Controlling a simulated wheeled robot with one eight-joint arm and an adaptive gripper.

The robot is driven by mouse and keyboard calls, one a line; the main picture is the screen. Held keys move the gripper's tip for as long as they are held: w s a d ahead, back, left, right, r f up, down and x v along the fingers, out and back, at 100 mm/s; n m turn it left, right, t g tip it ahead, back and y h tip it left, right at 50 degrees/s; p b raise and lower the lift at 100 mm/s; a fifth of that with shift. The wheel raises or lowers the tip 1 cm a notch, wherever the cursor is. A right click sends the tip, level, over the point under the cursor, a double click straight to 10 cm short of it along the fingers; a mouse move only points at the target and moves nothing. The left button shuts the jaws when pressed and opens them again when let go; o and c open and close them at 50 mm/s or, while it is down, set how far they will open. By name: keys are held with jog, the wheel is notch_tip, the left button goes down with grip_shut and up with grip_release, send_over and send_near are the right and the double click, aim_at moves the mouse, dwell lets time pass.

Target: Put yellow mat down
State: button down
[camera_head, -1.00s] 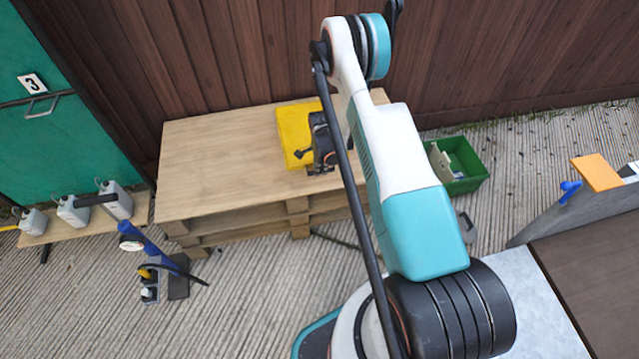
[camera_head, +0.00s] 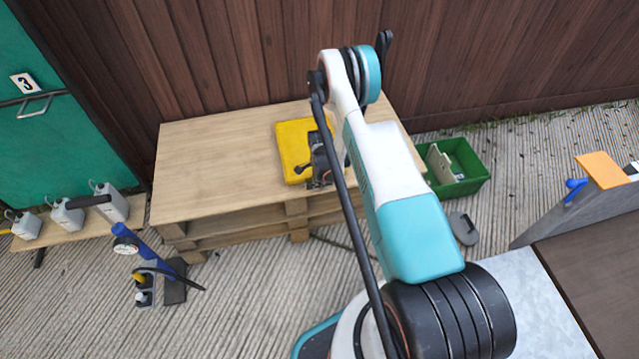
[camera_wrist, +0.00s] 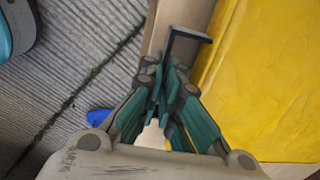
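The yellow mat (camera_head: 293,147) is a folded, block-like piece over the right part of the wooden pallet's top (camera_head: 215,170). It also fills the right side of the wrist view (camera_wrist: 265,85). My gripper (camera_head: 317,172) is at the mat's right side, mostly hidden by my arm in the head view. In the wrist view its fingers (camera_wrist: 163,92) are closed together on a dark, bent handle (camera_wrist: 187,36) that reaches towards the mat. I cannot tell whether the mat rests on the pallet or hangs just above it.
The pallet's left half is bare. A green crate (camera_head: 466,178) stands to its right. A blue pump-like stand (camera_head: 150,255) is in front, and several grey canisters (camera_head: 68,215) sit on a low bench at the left. A wooden fence (camera_head: 260,45) stands behind.

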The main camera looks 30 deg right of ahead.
jog(key=c, duration=1.8)
grip_release()
jog(key=w+a+r+n+t+p, duration=0.1)
jog(key=a+r+n+p, duration=0.15)
jog(key=r, duration=1.35)
jog(key=w+a+r+n+t+p, duration=0.1)
jog(key=a+r+n+p, duration=0.15)
jog(key=r, duration=1.45)
jog(key=s+a+r+n+t, duration=0.1)
jog(key=s+a+r+n, duration=0.15)
jog(key=r, duration=0.45)
jog(key=s+a+r+n, duration=0.1)
jog(key=s+r+n, duration=0.15)
jog(key=r, duration=0.55)
jog(key=s+a+r+n+t, duration=0.2)
jog(key=s+a+r+n, duration=0.3)
jog(key=s+r, duration=0.6)
jog(key=s+a+r+n+t, duration=0.1)
jog(key=s+a+n, duration=0.2)
jog(key=s, duration=0.9)
jog(key=shift+s+n+t+b, duration=0.15)
jog(key=shift+n+t+b, duration=0.3)
jog(key=shift+n, duration=1.15)
